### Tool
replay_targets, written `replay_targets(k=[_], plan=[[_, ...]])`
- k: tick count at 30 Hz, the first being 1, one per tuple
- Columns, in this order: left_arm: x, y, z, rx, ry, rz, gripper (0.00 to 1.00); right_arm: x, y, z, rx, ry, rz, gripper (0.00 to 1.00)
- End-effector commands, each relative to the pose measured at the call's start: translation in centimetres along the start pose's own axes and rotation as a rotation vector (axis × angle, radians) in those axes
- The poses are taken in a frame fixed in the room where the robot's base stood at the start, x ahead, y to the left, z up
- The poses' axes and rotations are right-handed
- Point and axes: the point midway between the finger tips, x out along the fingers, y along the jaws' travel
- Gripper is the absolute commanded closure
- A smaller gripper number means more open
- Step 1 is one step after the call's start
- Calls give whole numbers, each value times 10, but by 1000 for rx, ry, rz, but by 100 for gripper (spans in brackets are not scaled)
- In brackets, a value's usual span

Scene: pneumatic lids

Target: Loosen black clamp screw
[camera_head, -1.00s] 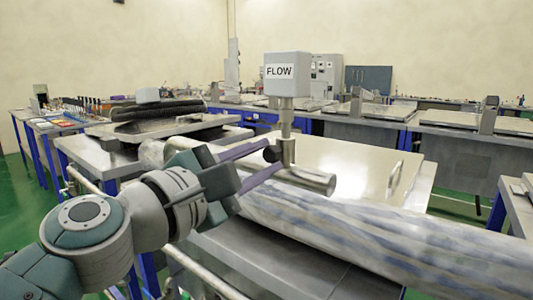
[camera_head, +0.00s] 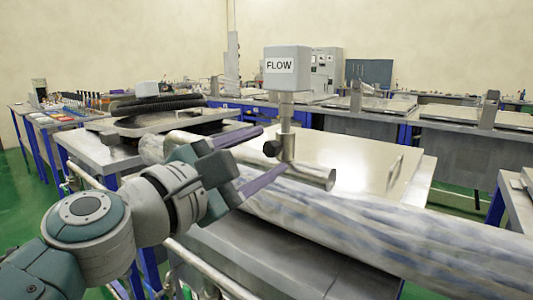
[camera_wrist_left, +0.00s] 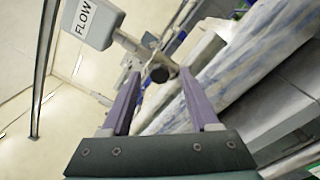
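The black clamp screw (camera_head: 271,149) sticks out to the left of the clamp under the white FLOW box (camera_head: 287,67) in the head view. In the left wrist view the black screw (camera_wrist_left: 159,73) faces the camera, beyond and between the fingertips. My left gripper (camera_head: 262,155) is open, with its two purple fingers spread above and below the screw's level, and nothing is held. The fingers also show in the left wrist view (camera_wrist_left: 158,88). The clamp (camera_head: 288,148) sits on a metal pipe (camera_head: 315,175). My right gripper is not in view.
A large wrapped, marbled roll (camera_head: 380,225) lies just in front of the pipe. A metal lid with a handle (camera_head: 365,160) lies behind it.

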Motion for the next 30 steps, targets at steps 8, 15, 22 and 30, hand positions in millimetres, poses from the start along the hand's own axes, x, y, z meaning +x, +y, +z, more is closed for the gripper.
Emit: replay_targets(k=[8, 15, 22, 30], plan=[[-2, 0, 0, 2, 1, 0, 38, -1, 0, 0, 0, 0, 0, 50], [-36, -1, -1, 2, 3, -2, 38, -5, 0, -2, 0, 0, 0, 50], [-79, -1, 0, 3, 1, -3, 38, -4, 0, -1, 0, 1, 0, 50], [-99, 0, 0, 1, 0, 0, 38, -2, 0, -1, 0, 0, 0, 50]])
